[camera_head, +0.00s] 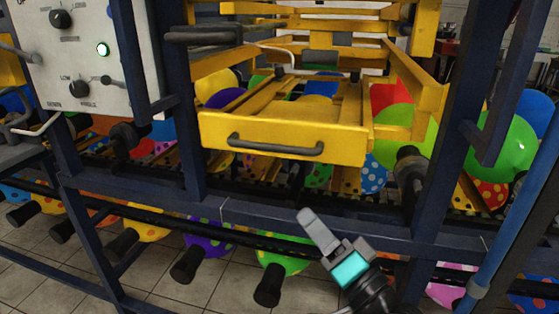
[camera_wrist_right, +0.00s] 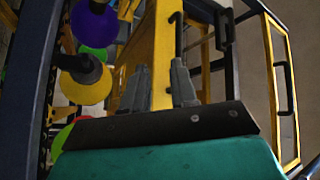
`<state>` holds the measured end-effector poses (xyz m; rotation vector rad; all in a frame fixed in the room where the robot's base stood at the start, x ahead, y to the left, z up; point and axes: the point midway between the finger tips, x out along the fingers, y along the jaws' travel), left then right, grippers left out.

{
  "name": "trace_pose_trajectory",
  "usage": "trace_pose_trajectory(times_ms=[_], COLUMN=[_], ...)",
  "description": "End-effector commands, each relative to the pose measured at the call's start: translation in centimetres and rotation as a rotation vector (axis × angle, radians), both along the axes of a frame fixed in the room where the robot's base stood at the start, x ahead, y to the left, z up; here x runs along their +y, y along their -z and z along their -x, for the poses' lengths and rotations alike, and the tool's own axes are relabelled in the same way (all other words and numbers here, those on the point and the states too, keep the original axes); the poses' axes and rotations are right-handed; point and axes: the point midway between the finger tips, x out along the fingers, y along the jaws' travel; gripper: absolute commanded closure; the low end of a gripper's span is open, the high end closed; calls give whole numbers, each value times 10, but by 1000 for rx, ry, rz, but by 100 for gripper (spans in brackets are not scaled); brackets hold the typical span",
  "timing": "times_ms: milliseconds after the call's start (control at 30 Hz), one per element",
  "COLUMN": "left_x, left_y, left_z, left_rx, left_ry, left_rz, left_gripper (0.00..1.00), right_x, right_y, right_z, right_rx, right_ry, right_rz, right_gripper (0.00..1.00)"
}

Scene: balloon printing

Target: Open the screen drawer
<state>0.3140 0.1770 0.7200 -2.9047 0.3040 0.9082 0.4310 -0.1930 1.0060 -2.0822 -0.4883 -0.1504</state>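The yellow drawer (camera_head: 218,130) has a wide front with a dark bar handle (camera_head: 277,147), in the middle of the head view. How far it is pulled out I cannot tell. My right gripper (camera_head: 328,232) is below and in front of the drawer front, to the right of the handle and apart from it in the head view. In the right wrist view its two grey fingers (camera_wrist_right: 160,88) stand apart, with a yellow panel (camera_wrist_right: 162,45) and a dark handle (camera_wrist_right: 178,38) beyond them. No object is held. My left gripper is not in view.
A dark blue frame (camera_head: 187,110) surrounds the drawer, with a crossbar (camera_head: 250,228) under it. Several colored balloons, including a green one (camera_head: 507,146), line the rack. A white control panel (camera_head: 88,62) is at upper left. Another dark handle (camera_head: 203,36) is above the drawer.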

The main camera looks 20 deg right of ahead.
Motion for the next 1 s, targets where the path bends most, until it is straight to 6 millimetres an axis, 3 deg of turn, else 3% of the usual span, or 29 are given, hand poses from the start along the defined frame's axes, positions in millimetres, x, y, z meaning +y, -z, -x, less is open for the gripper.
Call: trace_pose_trajectory(times_ms=[100,267,800,1000], left_x=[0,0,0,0], left_y=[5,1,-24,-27], left_z=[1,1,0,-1], left_rx=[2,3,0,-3], left_ry=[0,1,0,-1], left_rz=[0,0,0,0], left_gripper=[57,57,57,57], right_x=[-6,-6,19,24], right_y=[-26,-39,-77,-83], right_z=[-2,-10,-94,-111], right_rx=[-47,-61,-59,-57], right_ry=[-27,-36,-37,-36], right_rz=[-125,-174,-171,-168], right_gripper=[73,73,73,73])
